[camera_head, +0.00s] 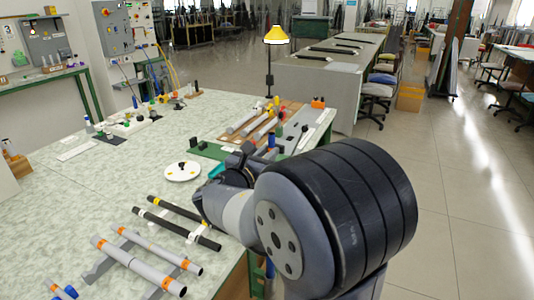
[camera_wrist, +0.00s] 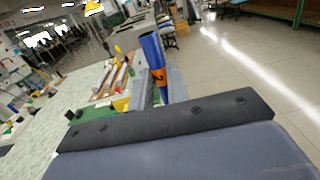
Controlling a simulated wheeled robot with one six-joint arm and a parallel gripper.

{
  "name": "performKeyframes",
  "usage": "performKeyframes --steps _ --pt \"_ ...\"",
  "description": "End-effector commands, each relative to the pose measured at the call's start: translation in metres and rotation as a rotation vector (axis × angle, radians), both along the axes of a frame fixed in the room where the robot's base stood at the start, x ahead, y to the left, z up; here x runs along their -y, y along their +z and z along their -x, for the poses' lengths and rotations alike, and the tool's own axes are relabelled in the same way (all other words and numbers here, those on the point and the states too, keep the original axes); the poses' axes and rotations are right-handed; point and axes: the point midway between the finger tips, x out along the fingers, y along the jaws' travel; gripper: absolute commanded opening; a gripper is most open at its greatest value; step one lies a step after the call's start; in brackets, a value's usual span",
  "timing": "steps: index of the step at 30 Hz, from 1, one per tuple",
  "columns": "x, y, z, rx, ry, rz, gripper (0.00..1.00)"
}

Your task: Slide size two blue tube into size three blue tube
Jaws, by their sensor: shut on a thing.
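A blue tube (camera_wrist: 151,48) with an orange band stands tilted between the grey fingers of my gripper (camera_wrist: 158,88) in the wrist view. My gripper is shut on it, and its lower part is partly hidden by the fingers and the dark wrist edge. Blue pieces (camera_head: 70,291) show at the bottom left edge, cut off by the frame. I cannot tell the tube sizes.
Grey tubes with orange bands (camera_head: 138,263) and black tubes (camera_head: 178,229) lie on supports on the pale table (camera_head: 60,215). A white disc (camera_head: 183,171) lies beyond them. A brown board (camera_head: 270,122) with tubes and a lamp (camera_head: 276,36) stand at the back.

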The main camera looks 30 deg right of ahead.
Motion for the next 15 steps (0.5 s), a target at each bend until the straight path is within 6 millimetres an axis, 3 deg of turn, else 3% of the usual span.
performKeyframes --steps 15 --pt "0.0 -0.014 0.0 0.0 0.0 0.0 0.03"
